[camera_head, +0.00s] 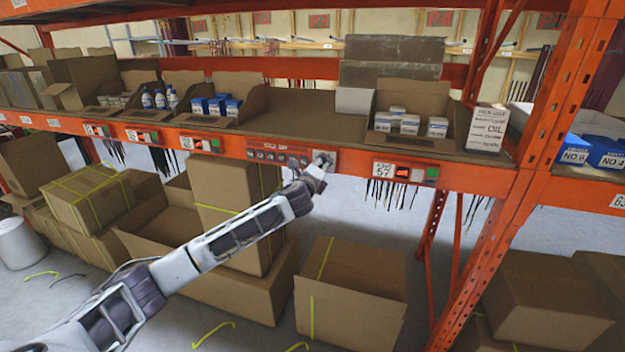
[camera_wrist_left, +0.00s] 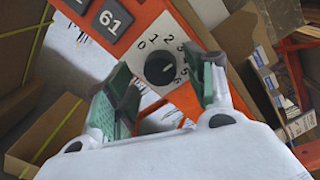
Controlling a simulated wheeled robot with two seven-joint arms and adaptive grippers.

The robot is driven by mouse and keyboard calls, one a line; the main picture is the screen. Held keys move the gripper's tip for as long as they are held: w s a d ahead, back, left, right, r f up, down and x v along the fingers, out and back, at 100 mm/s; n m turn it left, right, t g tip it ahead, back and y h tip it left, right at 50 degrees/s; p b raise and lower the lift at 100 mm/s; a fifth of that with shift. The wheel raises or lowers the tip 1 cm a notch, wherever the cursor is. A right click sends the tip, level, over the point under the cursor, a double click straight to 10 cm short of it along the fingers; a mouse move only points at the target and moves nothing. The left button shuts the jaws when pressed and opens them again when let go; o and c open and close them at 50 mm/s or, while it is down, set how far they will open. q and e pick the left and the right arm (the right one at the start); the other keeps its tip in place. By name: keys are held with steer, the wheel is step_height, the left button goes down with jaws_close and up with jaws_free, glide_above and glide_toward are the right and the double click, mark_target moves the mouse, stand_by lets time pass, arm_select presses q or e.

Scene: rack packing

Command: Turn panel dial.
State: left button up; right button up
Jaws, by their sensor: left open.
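The panel dial (camera_wrist_left: 161,68) is a round black knob on a white plate (camera_wrist_left: 150,42) with numbers around it, starting at 0. It is fixed to the orange shelf beam. In the left wrist view, my left gripper (camera_wrist_left: 162,85) is open, with one green-padded finger on each side of the dial's lower part. Whether the fingers touch the dial, I cannot tell. In the head view, my left gripper (camera_head: 318,170) is in front of the plate at the panel's right end and hides the dial. My right gripper is not in view.
The shelf (camera_head: 290,124) above holds open cartons, such as one with small white boxes (camera_head: 408,123). A label panel marked 57 (camera_head: 404,171) sits right of the dial. Large cardboard boxes (camera_head: 350,290) stand below the beam. An orange upright (camera_head: 560,95) rises at right.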

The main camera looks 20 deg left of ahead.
arm_select(q)
steer(key=s+r, duration=0.1)
steer(key=s, duration=1)
steer(key=shift+s, duration=0.25)
stand_by(0.7)
